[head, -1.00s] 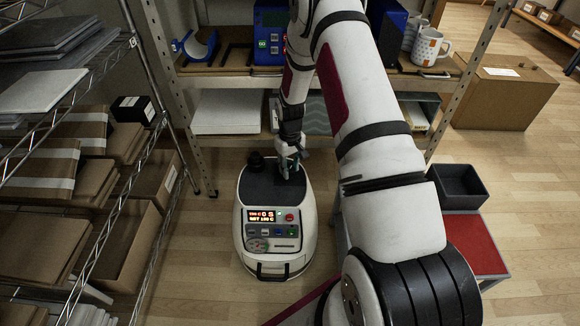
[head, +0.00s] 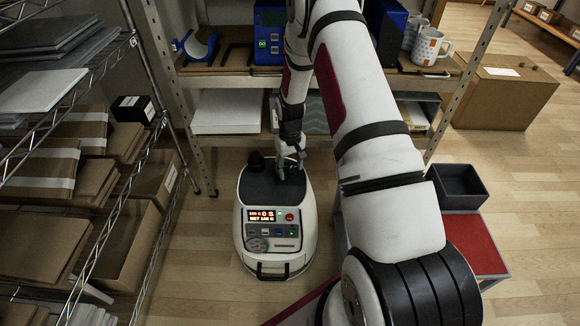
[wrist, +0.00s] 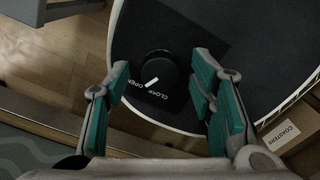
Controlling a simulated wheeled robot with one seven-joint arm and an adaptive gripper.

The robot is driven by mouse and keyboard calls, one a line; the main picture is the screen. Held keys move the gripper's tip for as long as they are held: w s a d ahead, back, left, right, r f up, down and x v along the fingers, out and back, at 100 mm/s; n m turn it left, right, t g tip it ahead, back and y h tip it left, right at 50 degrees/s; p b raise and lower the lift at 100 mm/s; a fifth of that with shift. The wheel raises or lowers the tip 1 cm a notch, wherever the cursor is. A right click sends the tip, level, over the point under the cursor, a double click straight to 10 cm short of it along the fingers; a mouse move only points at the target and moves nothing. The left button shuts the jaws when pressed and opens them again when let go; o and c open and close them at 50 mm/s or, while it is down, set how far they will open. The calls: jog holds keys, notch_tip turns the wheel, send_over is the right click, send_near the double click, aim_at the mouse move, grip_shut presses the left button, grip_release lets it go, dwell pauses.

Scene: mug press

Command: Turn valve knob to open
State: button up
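The valve knob (wrist: 157,72) is a round black knob with a white line, on the dark top of a white machine (head: 275,225). The words CLOSE and OPEN are printed beside it in the wrist view. The white line points down-left toward the lettering. My gripper (wrist: 163,68) is open, with teal-padded fingers on either side of the knob and visible gaps between pads and knob. Whether the fingertips reach down to the knob's height is hard to tell. In the head view my gripper (head: 291,168) is over the back right of the machine's top and hides the knob.
A shelf rack (head: 230,84) is close behind my gripper. A wire shelf (head: 150,230) with boxes stands left. A dark bin (head: 458,187) sits on a red-topped stand at right. Floor between machine and wire shelf is clear.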

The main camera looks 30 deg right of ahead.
aim_at(290, 169)
notch_tip(290, 169, up, 12)
dwell(0.6)
dwell(0.5)
